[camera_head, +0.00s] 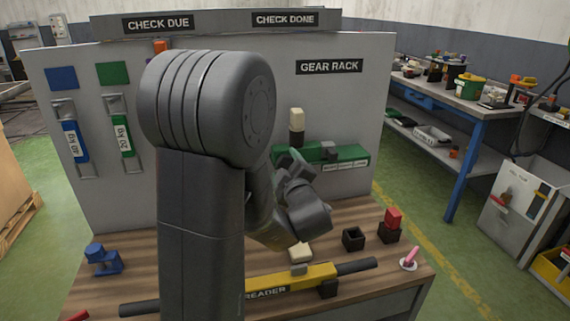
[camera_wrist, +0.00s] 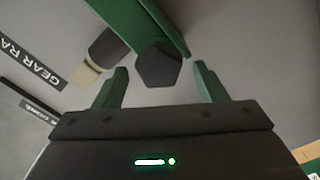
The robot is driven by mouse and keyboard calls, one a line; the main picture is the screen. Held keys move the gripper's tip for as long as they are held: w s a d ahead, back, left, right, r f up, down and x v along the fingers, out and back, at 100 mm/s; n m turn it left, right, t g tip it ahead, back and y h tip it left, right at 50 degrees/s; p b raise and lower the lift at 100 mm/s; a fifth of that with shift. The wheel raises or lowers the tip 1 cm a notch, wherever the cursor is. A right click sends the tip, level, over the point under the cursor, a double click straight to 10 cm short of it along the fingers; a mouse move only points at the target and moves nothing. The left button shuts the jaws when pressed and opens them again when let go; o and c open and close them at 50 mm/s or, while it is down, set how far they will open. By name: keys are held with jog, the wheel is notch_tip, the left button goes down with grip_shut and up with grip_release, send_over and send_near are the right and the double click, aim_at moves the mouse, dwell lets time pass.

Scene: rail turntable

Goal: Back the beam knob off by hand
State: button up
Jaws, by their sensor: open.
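In the wrist view, a dark many-sided knob (camera_wrist: 158,66) sits by the end of a green bar (camera_wrist: 131,20). My gripper (camera_wrist: 160,72) is open, with one green finger on each side of the knob. The knob shows between the fingertips, with gaps on both sides; I cannot tell how deep it is between them. In the head view, the green bar (camera_head: 350,155) is on the grey panel below the GEAR RACK sign. My arm hides part of that area, and my gripper is near the bar's left end.
A dark piece with a cream top (camera_head: 296,118) stands by the green bar. On the wooden table (camera_head: 345,215) are a yellow READER bar (camera_head: 288,282), an open black holder (camera_head: 353,238), a red block (camera_head: 393,218) in another holder, a pink-handled item (camera_head: 410,259) and a blue piece (camera_head: 103,260).

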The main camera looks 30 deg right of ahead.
jog(key=shift+w+d, duration=0.15)
jog(key=shift+w, duration=0.3)
jog(key=c, duration=1)
jog(key=shift+o, duration=0.2)
jog(key=shift+f+n+b, duration=0.2)
jog(key=shift+n+b, duration=0.1)
jog(key=shift+b, duration=0.4)
